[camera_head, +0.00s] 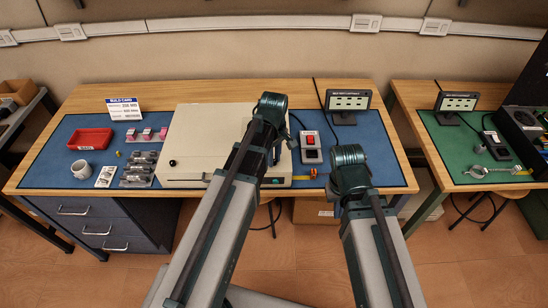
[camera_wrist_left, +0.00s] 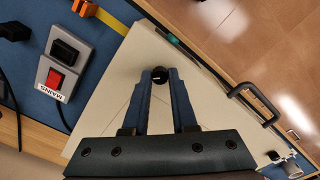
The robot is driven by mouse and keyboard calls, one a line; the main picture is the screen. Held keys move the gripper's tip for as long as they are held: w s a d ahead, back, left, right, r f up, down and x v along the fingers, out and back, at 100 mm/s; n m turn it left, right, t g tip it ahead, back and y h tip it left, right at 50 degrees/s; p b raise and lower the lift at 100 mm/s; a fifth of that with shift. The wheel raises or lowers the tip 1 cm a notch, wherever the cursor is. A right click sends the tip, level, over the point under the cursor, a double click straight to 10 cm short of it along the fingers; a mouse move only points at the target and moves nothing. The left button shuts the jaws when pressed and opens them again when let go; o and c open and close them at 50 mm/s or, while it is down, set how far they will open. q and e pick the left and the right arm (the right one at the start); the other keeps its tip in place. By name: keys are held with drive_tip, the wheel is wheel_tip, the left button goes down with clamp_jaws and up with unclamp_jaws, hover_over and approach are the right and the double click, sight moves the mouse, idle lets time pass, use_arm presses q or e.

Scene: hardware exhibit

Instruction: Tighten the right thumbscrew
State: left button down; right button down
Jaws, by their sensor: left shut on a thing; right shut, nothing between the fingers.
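The cream case (camera_head: 205,135) lies on the blue mat; its lid also shows in the left wrist view (camera_wrist_left: 112,112). The right thumbscrew (camera_wrist_left: 160,75) is a round black knob near the case's right front corner. My left gripper (camera_wrist_left: 159,80) is shut on it, with one finger on each side. In the head view, my left arm hides this thumbscrew. The left thumbscrew (camera_head: 172,162) is a black knob at the case's left front. My right gripper (camera_head: 349,158) is shut and empty, right of the case over the mat; its fingertips are hard to make out.
A mains switch box (camera_head: 311,147) with a red rocker stands right of the case. A small display (camera_head: 347,103) is behind it. A red tray (camera_head: 90,139), a white mug (camera_head: 80,169) and grey parts (camera_head: 140,168) sit at left. A black handle (camera_wrist_left: 253,103) juts from the case's front.

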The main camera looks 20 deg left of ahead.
use_arm(q)
drive_tip(key=m, duration=0.4)
drive_tip(key=shift+m, duration=0.3)
drive_tip(key=m, duration=0.3)
drive_tip(key=shift+m, duration=0.4)
drive_tip(key=m, duration=1.2)
drive_tip(key=shift+m, duration=0.3)
drive_tip(key=m, duration=0.5)
drive_tip(key=shift+m, duration=0.4)
drive_tip(key=c, duration=0.7)
unclamp_jaws()
